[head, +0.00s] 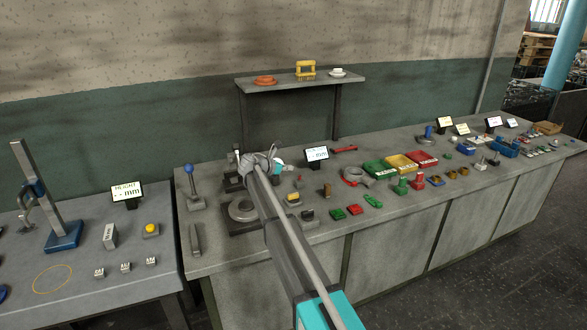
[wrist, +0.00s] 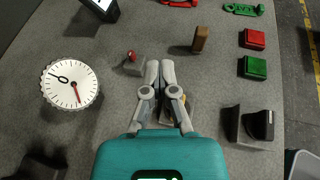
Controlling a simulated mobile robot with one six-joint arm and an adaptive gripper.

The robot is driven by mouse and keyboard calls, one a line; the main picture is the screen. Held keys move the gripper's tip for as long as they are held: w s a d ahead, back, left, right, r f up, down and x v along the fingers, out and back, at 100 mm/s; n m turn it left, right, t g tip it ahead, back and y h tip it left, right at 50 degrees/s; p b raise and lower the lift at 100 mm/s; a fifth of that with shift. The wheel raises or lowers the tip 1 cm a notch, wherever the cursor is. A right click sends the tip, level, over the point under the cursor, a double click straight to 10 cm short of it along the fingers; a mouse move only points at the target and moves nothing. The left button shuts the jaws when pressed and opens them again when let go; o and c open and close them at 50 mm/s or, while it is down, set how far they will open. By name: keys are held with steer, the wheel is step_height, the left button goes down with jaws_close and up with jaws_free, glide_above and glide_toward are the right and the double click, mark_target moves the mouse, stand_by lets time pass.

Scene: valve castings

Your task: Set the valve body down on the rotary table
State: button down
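My gripper (head: 262,160) is above the bench near its left end. In the wrist view its two grey fingers (wrist: 160,72) lie together with nothing visible between them. A round grey disc on a dark square base (head: 243,211), which looks like the rotary table, is on the bench just below and left of my arm; its top looks bare. A grey rounded casting (head: 357,174) beside a red part stands farther right; I cannot tell whether it is the valve body. No valve body shows in the wrist view.
A white dial with a red needle (wrist: 70,86) is left of my fingers. A brown block (wrist: 200,39), a red button box (wrist: 252,38), a green one (wrist: 252,68) and a black knob (wrist: 260,124) are to the right. A blue-knobbed lever (head: 191,185) stands at the bench's left end.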

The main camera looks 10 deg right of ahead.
steer(key=shift+w+d, duration=0.1)
steer(key=shift+d, duration=0.2)
